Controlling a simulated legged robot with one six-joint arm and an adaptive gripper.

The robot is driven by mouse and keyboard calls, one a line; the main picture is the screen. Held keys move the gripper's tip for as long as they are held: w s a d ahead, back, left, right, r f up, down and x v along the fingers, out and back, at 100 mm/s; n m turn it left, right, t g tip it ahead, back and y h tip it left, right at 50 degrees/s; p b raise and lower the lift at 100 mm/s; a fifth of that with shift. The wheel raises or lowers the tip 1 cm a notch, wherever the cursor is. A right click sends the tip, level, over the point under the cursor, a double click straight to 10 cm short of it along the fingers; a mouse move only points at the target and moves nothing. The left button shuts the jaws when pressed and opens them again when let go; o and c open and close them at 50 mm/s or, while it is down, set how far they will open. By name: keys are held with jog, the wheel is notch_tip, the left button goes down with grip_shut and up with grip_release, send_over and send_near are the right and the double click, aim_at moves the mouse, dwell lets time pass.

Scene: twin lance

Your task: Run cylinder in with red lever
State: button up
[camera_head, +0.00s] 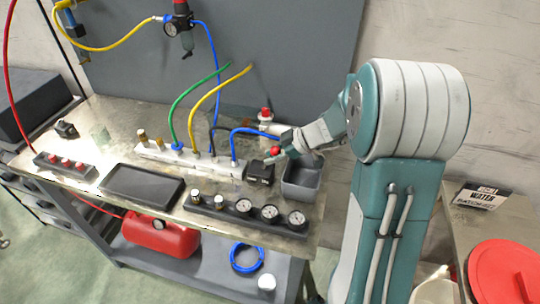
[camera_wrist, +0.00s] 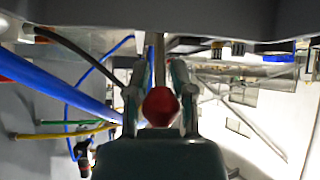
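The red lever's ball knob (camera_head: 275,151) stands over a small black valve block (camera_head: 260,172) at the right end of the bench. My gripper (camera_head: 288,146) reaches in from the right, right beside the knob. In the wrist view the red knob (camera_wrist: 161,106) lies between the two fingers of my gripper (camera_wrist: 160,96), with a metal shaft (camera_wrist: 159,55) running up behind it. The fingers flank the knob closely; I cannot tell whether they press on it. I cannot clearly make out the cylinder; a pale tubular part with a red top (camera_head: 265,114) stands behind the lever.
A grey open bin (camera_head: 302,190) sits just right of the valve block. A pale manifold (camera_head: 190,158) with blue, green and yellow hoses is on the left. A gauge bar (camera_head: 245,211) lies in front, beside a dark tray (camera_head: 142,186). A grey panel rises behind.

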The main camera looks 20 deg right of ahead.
jog(key=shift+o, duration=0.7)
jog(key=shift+d+r, duration=0.15)
jog(key=shift+d, duration=0.15)
jog(key=v, duration=1.2)
